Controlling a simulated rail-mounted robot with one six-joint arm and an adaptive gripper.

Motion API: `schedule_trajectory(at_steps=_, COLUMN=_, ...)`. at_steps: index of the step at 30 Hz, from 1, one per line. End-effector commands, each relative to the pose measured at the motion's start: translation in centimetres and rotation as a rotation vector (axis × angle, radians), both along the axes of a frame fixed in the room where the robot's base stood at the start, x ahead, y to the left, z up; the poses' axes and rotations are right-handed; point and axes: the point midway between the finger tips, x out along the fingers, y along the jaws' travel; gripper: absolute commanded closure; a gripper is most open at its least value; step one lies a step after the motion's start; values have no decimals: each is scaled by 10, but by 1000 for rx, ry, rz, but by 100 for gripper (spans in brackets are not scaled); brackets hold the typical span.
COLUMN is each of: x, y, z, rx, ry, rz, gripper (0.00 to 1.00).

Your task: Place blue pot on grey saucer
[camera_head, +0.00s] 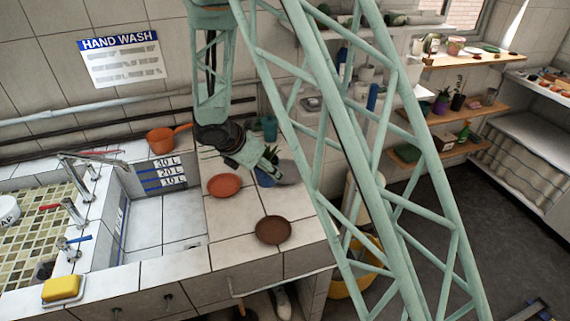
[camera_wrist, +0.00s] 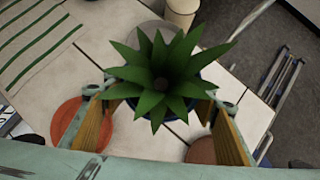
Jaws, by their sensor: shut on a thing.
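The blue pot (camera_head: 264,179) holds a spiky green plant and is in my gripper (camera_head: 268,175), above the right part of the tiled counter. In the wrist view the plant covers most of the pot, with a bit of blue rim (camera_wrist: 206,106) showing between my gripper's fingers (camera_wrist: 160,98). The grey saucer (camera_head: 288,173) lies just right of the pot in the head view, partly hidden. In the wrist view it shows beyond the plant (camera_wrist: 152,32). The pot appears beside the saucer's middle; I cannot tell its height above the counter.
A terracotta saucer (camera_head: 224,186) and a brown saucer (camera_head: 273,230) lie on the counter nearby. A teal pot (camera_head: 269,128) stands behind. The sink basin (camera_head: 160,218) is left, with an orange pan (camera_head: 163,138) behind it. The counter's right edge is close.

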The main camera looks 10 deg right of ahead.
Motion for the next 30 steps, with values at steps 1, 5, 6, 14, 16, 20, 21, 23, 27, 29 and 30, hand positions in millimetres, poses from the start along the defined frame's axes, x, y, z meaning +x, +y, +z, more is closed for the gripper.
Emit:
schedule_trajectory(at_steps=1, x=6, y=-6, z=-1, rx=0, ry=-1, rz=-3, gripper=67)
schedule_trajectory(at_steps=5, x=18, y=-20, z=-3, rx=1, ry=-1, rz=-3, gripper=67)
schedule_trajectory(at_steps=6, x=22, y=-25, z=-3, rx=1, ry=-1, rz=-4, gripper=67)
schedule_trajectory(at_steps=14, x=49, y=-53, z=-7, rx=1, ry=-1, rz=-3, gripper=67)
schedule_trajectory(at_steps=16, x=57, y=-61, z=-8, rx=1, ry=-2, rz=-3, gripper=67)
schedule_trajectory(at_steps=20, x=69, y=-74, z=-9, rx=0, ry=-2, rz=-3, gripper=67)
schedule_trajectory(at_steps=21, x=73, y=-78, z=-10, rx=0, ry=-2, rz=-3, gripper=67)
schedule_trajectory(at_steps=23, x=76, y=-82, z=-10, rx=0, ry=-1, rz=-2, gripper=67)
schedule_trajectory(at_steps=27, x=81, y=-86, z=-10, rx=1, ry=-1, rz=0, gripper=67)
schedule_trajectory(at_steps=29, x=82, y=-87, z=-10, rx=1, ry=-1, rz=0, gripper=67)
schedule_trajectory(at_steps=30, x=82, y=-87, z=-10, rx=1, ry=-1, rz=0, gripper=67)
